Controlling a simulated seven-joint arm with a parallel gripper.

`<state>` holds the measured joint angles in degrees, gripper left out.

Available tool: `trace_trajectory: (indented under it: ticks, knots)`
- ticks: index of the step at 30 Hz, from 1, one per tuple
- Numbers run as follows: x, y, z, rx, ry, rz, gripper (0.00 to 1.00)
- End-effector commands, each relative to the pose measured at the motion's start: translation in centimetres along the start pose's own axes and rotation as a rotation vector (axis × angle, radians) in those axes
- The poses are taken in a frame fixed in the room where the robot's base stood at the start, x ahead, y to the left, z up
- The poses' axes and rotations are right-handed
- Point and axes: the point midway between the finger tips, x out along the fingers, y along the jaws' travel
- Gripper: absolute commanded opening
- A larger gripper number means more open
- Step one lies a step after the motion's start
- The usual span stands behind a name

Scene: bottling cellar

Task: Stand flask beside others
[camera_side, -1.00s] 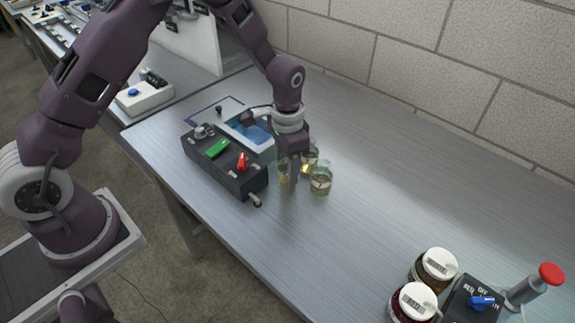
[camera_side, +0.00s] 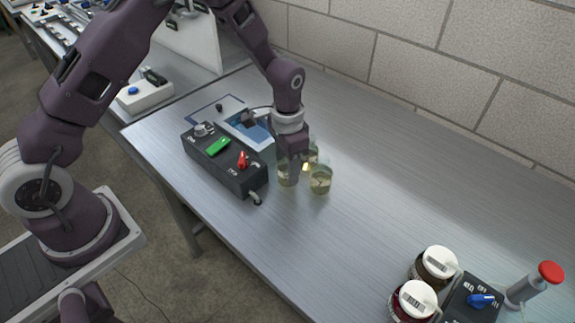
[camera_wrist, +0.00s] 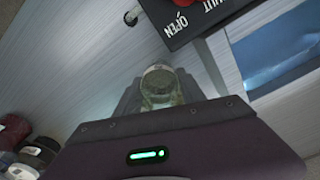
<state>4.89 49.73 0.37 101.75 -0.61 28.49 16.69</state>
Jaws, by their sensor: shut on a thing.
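My gripper (camera_side: 291,158) points down at the back half of the bench and is shut on a small glass flask (camera_side: 287,174). The flask looks upright and at or very near the bench top; I cannot tell whether it touches. In the wrist view the flask (camera_wrist: 160,84) shows from above between the dark fingers. A second flask (camera_side: 320,180) with pale yellow liquid stands upright just right of the held one. A third flask (camera_side: 313,152) stands behind, partly hidden by my gripper.
A dark control box (camera_side: 228,165) with a green switch and a red lever sits close left of the flasks. A blue-windowed tray (camera_side: 250,130) lies behind it. White-lidded jars (camera_side: 438,264) and a box with a blue knob (camera_side: 482,300) stand front right. The bench between is clear.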

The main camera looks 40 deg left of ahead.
Motion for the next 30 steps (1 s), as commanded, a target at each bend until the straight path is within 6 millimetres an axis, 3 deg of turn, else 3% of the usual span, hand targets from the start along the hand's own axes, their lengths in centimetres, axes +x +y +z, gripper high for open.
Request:
trace_trajectory:
  ticks: [18, 19, 21, 23, 29, 30]
  knots:
    - [0.49, 0.01, 0.00, 0.000, 0.000, 0.000, 0.00]
    - [0.48, 0.00, 0.00, 0.000, 0.000, 0.000, 0.51]
    - [0.48, 0.00, -0.01, 0.000, 0.000, 0.000, 0.64]
    - [0.47, 0.00, 0.00, 0.000, 0.000, 0.000, 0.72]
    - [0.47, 0.00, 0.00, 0.000, 0.000, 0.000, 0.72]
    - [0.48, 0.01, 0.01, 0.000, 0.000, 0.000, 0.78]
